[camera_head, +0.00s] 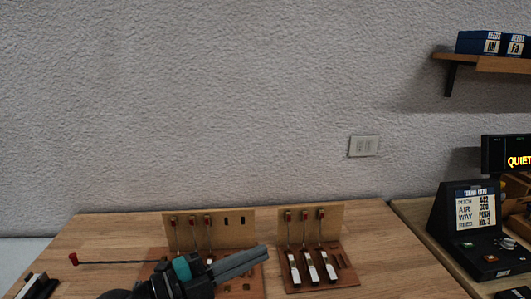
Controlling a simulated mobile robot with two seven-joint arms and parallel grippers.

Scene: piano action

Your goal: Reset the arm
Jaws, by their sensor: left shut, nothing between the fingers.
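My left gripper (262,256) reaches in low at the front of the wooden table, with a teal band on its dark wrist. Its grey fingers lie together, pointing right, shut and empty. It is in front of the left piano action model (240,216), hiding part of its base. That model has a wooden back panel and three upright red-topped rods on its left half. The right action model (332,229) stands just right of the fingertips, with three red-topped rods and three white-tipped keys. My right gripper is not in view.
A thin dark rod with a red end (73,259) extends left of the left model. Black-and-white pieces (37,287) lie at the lower left. A black tuning device (470,225) stands on the right. A wall shelf (483,61) holds blue boxes.

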